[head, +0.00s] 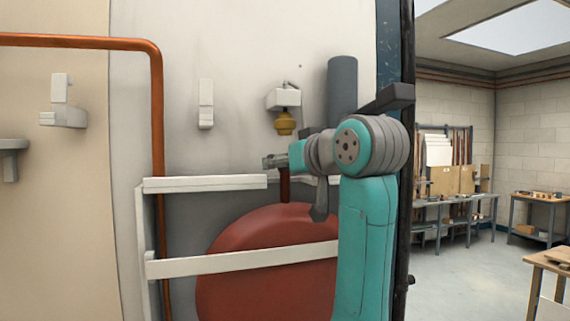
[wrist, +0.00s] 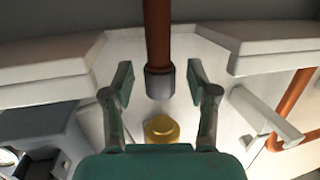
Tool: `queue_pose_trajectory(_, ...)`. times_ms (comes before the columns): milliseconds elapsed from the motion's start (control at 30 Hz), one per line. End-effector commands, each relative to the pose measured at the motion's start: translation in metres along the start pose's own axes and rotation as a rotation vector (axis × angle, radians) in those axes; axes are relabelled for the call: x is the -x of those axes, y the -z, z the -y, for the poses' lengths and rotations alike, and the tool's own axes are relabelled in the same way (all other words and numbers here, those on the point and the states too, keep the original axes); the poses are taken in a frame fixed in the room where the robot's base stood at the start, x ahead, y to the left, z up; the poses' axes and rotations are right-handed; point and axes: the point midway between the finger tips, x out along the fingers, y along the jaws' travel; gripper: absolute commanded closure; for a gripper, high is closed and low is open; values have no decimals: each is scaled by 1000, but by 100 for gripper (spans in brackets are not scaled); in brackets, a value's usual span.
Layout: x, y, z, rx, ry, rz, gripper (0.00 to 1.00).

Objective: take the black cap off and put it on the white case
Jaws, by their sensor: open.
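The dark grey to black cap (wrist: 159,84) sits on the end of a reddish-brown pipe (wrist: 158,35) in the wrist view. In the head view this pipe (head: 284,187) rises from a red tank, and its top is hidden behind my gripper (head: 269,161). My gripper is open and empty. Its fingers (wrist: 159,78) appear on either side of the cap, apart from it; I cannot tell the exact depth. A white box (head: 283,98), likely the white case, is on the wall above, with a brass fitting (head: 285,122) under it. The fitting also shows in the wrist view (wrist: 161,129).
White rails (head: 205,183) and the red tank (head: 265,255) are below my gripper. A copper pipe (head: 156,120) runs down on the left. A grey cylinder (head: 342,85) stands right of the white box. White brackets (head: 205,105) are on the wall.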

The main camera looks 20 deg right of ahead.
Motion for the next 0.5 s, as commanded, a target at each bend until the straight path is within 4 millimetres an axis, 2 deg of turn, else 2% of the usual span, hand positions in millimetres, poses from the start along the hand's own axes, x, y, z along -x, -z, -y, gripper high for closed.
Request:
queue_pose_trajectory(100, 0, 0, 0, 0, 0, 0, 44)
queue_pose_trajectory(267, 0, 0, 0, 0, 0, 0, 84)
queue_pose_trajectory(500, 0, 0, 0, 0, 0, 0, 86)
